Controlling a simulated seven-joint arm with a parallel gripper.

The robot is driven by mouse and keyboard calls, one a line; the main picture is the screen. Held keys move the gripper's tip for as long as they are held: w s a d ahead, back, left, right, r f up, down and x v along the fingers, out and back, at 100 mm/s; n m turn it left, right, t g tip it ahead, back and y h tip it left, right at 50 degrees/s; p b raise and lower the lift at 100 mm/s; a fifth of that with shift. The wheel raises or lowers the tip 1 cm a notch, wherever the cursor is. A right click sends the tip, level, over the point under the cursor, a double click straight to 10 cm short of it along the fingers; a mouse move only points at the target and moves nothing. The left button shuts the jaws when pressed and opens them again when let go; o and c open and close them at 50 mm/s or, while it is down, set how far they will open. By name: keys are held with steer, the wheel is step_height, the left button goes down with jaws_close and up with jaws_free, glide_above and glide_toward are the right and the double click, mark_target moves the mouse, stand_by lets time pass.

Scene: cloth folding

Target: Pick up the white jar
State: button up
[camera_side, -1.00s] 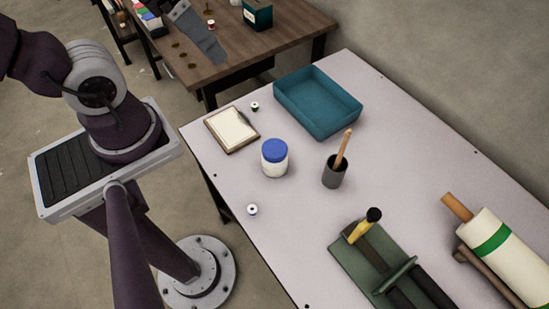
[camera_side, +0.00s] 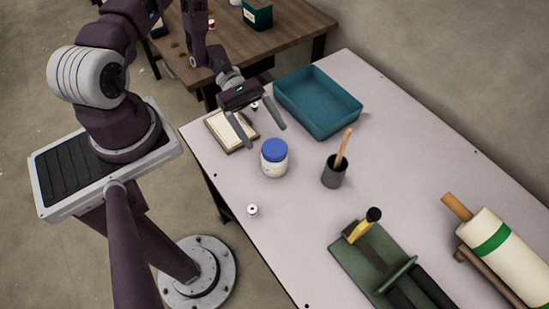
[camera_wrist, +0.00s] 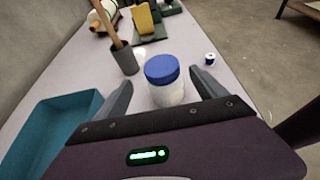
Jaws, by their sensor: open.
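The white jar (camera_side: 274,164) with a blue lid stands upright on the pale table, left of the grey cup. It also shows in the wrist view (camera_wrist: 168,93), near the middle, beyond and between my fingers. My gripper (camera_side: 264,136) is open and empty, just behind the jar in the side view, with its two fingers spread. In the wrist view, my gripper (camera_wrist: 162,95) has one finger left and one right of the jar. I cannot tell whether either finger touches the jar.
A grey cup (camera_side: 334,174) with a wooden handle in it stands right of the jar. A teal tray (camera_side: 330,122) lies behind, and a clipboard (camera_side: 222,134) lies to the left. A small spool (camera_side: 252,210) sits near the front-left edge. A green mat (camera_side: 345,262) holds tools.

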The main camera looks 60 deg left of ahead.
mark_target(269, 141)
steer(key=x, duration=0.6)
steer(key=shift+s+d, duration=0.1)
steer(key=shift+s, duration=0.05)
jaws_close()
